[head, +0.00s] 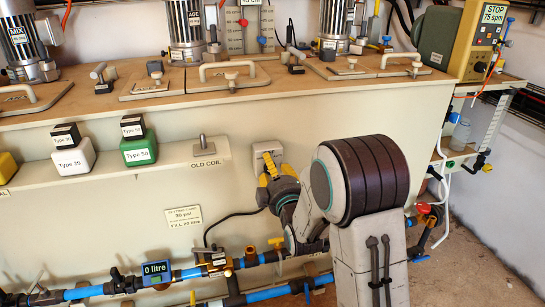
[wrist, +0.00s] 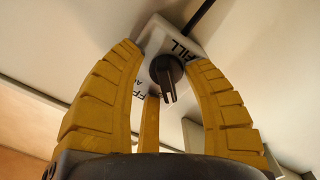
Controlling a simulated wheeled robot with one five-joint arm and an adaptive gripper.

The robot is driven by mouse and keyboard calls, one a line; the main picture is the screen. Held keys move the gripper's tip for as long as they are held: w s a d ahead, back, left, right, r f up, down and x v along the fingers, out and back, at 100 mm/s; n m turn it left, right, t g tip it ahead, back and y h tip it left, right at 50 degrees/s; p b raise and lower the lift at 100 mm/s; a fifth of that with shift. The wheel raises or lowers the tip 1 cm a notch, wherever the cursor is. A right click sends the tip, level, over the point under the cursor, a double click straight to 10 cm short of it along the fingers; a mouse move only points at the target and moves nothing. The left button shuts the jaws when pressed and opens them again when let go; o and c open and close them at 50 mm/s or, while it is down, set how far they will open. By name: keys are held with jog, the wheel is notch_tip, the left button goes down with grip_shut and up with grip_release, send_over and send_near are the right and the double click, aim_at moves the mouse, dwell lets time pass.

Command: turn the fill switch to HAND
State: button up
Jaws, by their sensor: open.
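The fill switch shows in the wrist view as a dark round knob (wrist: 167,70) with a narrow ridged handle, on a pale box (wrist: 200,38) marked FILL. I cannot tell whether any finger touches the knob.
Left of my gripper, a shelf (head: 198,182) carries the OLD COIL lever (head: 203,148) and coloured blocks. Blue pipes with a 0 litre meter (head: 157,270) run below. A dark cable (head: 232,216) hangs close by. Open floor (head: 455,270) lies to the right.

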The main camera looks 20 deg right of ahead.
notch_tip(320, 180, up, 10)
jog(key=shift+f, duration=0.1)
dwell(0.4)
